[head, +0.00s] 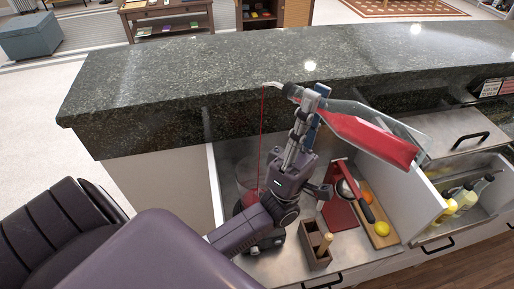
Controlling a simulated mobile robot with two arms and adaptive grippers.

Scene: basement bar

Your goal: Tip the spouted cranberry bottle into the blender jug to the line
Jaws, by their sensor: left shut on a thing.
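The spouted cranberry bottle (372,132) is clear with red liquid inside. It is tilted, its spout at the left end and its base lower at the right. My left gripper (307,103) is shut on the bottle near its neck. A thin red stream falls from the spout toward the blender jug (244,176) on the steel worktop. The clear jug stands partly behind my left arm. Its line and liquid level cannot be made out. My right gripper is not in view.
A raised dark stone counter (180,75) runs behind the worktop. Right of my arm are a wooden caddy (307,247) and a cutting board (388,238) with a yellow fruit (382,228). Several bottles (464,198) stand in a well at the right.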

